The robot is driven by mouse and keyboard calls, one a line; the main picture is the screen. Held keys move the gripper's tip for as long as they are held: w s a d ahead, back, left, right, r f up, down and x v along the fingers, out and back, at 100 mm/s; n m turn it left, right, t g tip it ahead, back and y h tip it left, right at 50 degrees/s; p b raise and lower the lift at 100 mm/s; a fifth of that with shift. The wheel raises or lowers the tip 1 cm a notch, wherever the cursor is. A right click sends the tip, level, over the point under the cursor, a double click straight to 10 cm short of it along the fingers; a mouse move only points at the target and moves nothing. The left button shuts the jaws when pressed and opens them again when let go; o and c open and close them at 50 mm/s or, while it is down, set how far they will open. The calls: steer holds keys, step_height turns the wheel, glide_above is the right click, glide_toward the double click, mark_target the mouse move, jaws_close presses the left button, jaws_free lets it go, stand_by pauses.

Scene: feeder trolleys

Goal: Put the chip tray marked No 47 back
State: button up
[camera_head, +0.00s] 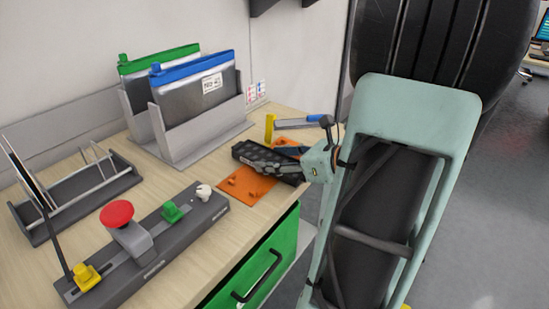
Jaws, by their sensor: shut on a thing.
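My gripper (304,164) is at the end of my pale green arm, low over the right part of the wooden bench. It is shut on a long dark tray-like thing (262,156), which extends to the left from it. I take this for the chip tray, but no number is readable on it. It is above or on an orange plate with small knobs (244,187); I cannot tell whether they touch. The fingertips blend with the dark thing.
A grey holder (196,143) with green-topped and blue-topped pouches stands behind. A grey slotted rack (117,187) is at left. In front is a control bar with a red button (117,213). A green drawer (262,262) is below.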

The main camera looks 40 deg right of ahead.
steer(key=shift+f, duration=0.3)
steer(key=o, duration=1.5)
steer(key=v, duration=1.2)
